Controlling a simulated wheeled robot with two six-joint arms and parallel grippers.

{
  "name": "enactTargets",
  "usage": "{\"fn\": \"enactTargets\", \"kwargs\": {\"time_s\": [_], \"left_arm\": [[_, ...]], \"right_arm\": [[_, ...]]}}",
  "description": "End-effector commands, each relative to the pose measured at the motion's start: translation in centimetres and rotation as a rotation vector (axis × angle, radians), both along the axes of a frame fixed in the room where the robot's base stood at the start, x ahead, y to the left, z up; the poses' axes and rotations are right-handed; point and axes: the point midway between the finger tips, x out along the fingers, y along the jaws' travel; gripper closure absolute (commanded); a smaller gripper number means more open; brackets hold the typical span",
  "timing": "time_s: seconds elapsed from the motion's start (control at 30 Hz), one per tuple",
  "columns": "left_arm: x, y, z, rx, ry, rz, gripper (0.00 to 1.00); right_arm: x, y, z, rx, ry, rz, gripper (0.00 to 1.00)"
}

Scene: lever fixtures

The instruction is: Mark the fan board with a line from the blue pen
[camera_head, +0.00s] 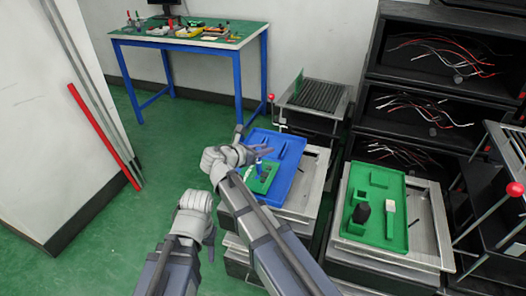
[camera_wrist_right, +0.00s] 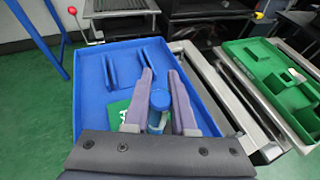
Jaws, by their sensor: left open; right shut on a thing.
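My right gripper (camera_head: 258,156) is over the blue tray and shut on the blue pen (camera_head: 258,165). In the right wrist view the pen's blue cap (camera_wrist_right: 160,99) shows upright between the two fingers (camera_wrist_right: 161,112). A flat green board (camera_head: 269,178) lies in the blue tray beneath the pen; its green surface with white marks also shows in the right wrist view (camera_wrist_right: 115,113), partly hidden by the fingers. I cannot tell whether the pen tip touches it. My left gripper (camera_head: 210,246) is open and empty, low to the left of the tray.
The blue tray (camera_head: 293,143) rests on a metal stand. A green tray (camera_head: 395,232) with a black and a white item stands to its right. A red-knobbed lever (camera_head: 271,97) stands behind the blue tray, near a metal rack with an upright green plate (camera_head: 298,83).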

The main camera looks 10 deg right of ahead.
Motion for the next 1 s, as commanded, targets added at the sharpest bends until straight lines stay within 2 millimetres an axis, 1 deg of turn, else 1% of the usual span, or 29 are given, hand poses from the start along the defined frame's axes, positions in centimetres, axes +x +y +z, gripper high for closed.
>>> {"fn": "enactTargets", "kwargs": {"time_s": [0.17, 0.53, 0.87, 1.0], "left_arm": [[0.0, 0.0, 0.0, 0.0, 0.0, 0.0, 0.5], [0.0, 0.0, -0.1, 0.0, 0.0, 0.0, 0.5], [0.0, 0.0, -0.1, 0.0, 0.0, 0.0, 0.5], [0.0, 0.0, 0.5, 0.0, 0.0, 0.0, 0.5]], "right_arm": [[0.6, -0.4, 0.0, 0.0, 0.0, -0.002, 1.0], [3.1, -2.1, -0.1, 0.0, 0.001, -0.002, 1.0], [3.2, -2.2, -0.1, 0.0, 0.0, 0.0, 1.0], [3.2, -2.2, 0.5, 0.0, 0.0, -0.001, 1.0]]}}
